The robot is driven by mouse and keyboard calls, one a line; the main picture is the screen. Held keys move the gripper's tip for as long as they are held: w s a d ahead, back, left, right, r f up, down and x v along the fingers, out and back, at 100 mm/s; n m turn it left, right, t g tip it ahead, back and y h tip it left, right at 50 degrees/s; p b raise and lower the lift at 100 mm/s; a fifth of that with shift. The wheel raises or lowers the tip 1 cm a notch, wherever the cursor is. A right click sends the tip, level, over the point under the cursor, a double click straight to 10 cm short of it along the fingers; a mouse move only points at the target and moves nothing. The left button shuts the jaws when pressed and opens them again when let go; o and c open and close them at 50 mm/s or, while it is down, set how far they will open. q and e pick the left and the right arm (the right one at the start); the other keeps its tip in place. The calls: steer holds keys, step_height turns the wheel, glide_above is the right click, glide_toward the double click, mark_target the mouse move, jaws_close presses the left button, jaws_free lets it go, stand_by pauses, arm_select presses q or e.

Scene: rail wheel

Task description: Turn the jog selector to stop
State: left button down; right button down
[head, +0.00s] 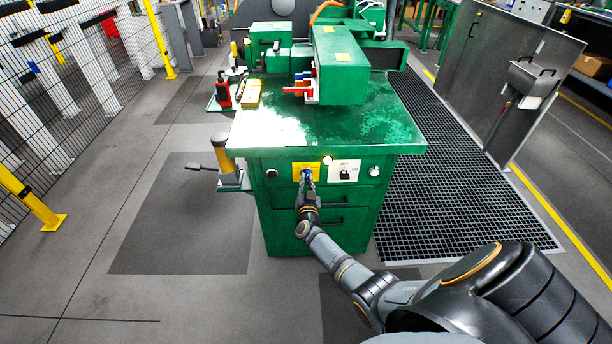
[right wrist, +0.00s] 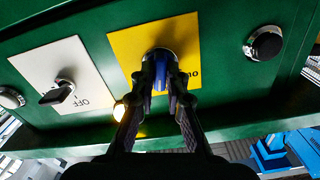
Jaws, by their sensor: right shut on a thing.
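The green machine's front panel has a yellow plate (head: 299,166) and a white plate (head: 335,177) side by side. A blue knob (right wrist: 159,78) sits on the yellow plate, which also shows in the right wrist view (right wrist: 128,48). My right gripper (head: 306,176) is shut on this blue knob, one finger on each side; the fingers hide part of it. A black knob (head: 345,174) on the white plate stands apart from the gripper; it also shows in the right wrist view (right wrist: 58,93), with an OFF mark. I cannot read which plate is the jog selector. My left gripper is out of view.
A small lit lamp (right wrist: 119,111) is close to the fingers. The green tabletop (head: 270,128) overhangs the panel, and drawer handles (head: 325,220) lie below.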

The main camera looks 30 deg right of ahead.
steer(key=shift+n+p, duration=0.8)
steer(key=shift+n, duration=0.4)
steer(key=c, duration=1.8)
jaws_free()
steer(key=shift+f, duration=0.1)
steer(key=o, duration=0.6)
